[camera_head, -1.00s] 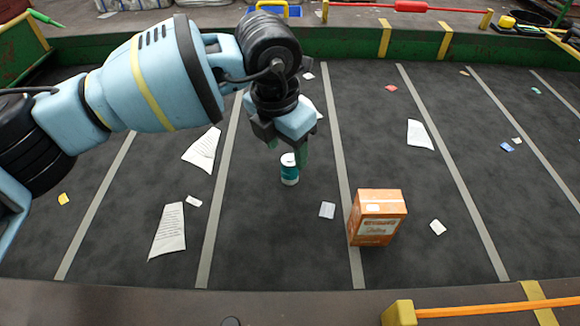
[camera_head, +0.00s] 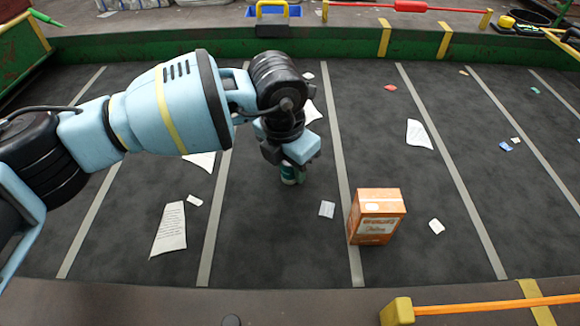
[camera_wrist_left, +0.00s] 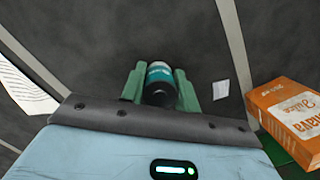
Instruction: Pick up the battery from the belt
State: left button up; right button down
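The battery (camera_head: 289,174) is a small teal and white cylinder with a dark end, standing upright on the dark belt (camera_head: 260,240). In the head view my left gripper (camera_head: 290,168) is directly over it and hides much of it. In the left wrist view the battery (camera_wrist_left: 160,84) lies between the two green fingers (camera_wrist_left: 160,80), one on each side. The fingers look open around it, with narrow gaps near the tips; contact lower down cannot be made out. My right gripper is not in view.
An orange box (camera_head: 377,216) stands on the belt to the right of the battery; it also shows in the left wrist view (camera_wrist_left: 287,113). Paper sheets (camera_head: 170,229) and small scraps lie scattered. An orange bar (camera_head: 480,306) runs along the near right edge.

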pick_arm(q)
jog(key=c, duration=0.5)
jog(key=shift+c, duration=0.2)
notch_tip(320, 180, up, 10)
